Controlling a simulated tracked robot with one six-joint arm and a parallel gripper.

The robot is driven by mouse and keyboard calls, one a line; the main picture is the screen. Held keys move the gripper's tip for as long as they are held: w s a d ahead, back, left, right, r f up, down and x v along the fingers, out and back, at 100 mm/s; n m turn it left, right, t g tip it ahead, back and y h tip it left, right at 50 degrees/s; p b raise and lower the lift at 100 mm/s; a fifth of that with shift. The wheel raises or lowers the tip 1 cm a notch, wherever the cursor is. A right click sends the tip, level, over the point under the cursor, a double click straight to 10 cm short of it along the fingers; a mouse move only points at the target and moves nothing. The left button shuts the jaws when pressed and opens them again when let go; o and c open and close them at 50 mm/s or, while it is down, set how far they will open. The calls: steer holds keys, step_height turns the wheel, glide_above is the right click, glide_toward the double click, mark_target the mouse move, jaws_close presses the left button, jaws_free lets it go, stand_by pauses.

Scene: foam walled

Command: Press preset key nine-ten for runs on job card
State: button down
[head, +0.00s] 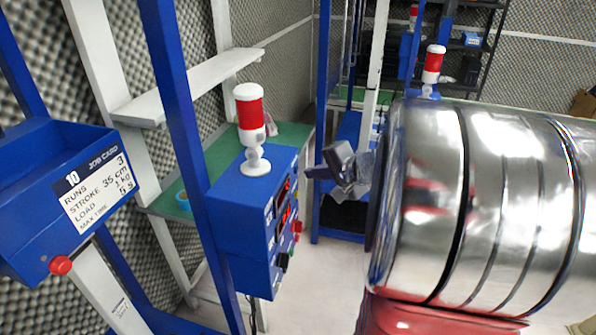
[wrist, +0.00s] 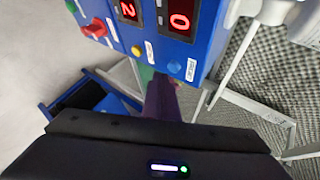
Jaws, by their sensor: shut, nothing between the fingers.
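The job card (head: 95,190) on a blue holder at left reads "10 JOB CARD", RUNS 3, STROKE 35 cm, LOAD 1 kg; the last line is less clear. The blue control box (head: 240,215) stands at centre, its key face seen edge-on. In the wrist view, the box face (wrist: 205,40) shows red digits 2 and 0, a yellow button (wrist: 136,50) and a blue button (wrist: 173,67) with white labels too small to read. My gripper (head: 315,172) is shut and empty, right of the box and apart from it; it also shows in the wrist view (wrist: 161,85).
A red-and-white lamp (head: 250,120) stands on the box. A red switch (wrist: 95,28) sits on its face. A blue upright (head: 180,110) stands left of the box. A red button (head: 60,265) is under the card holder.

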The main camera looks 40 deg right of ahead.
steer(key=shift+w+a, duration=0.55)
steer(key=shift+w, duration=0.15)
stand_by(1.6)
stand_by(0.4)
steer(key=shift+s+d, duration=0.5)
steer(key=shift+s, duration=0.25)
steer(key=shift+d, duration=0.1)
steer(key=s+d, duration=0.1)
steer(key=s, duration=0.1)
steer(key=s+d, duration=0.2)
stand_by(0.5)
stand_by(0.7)
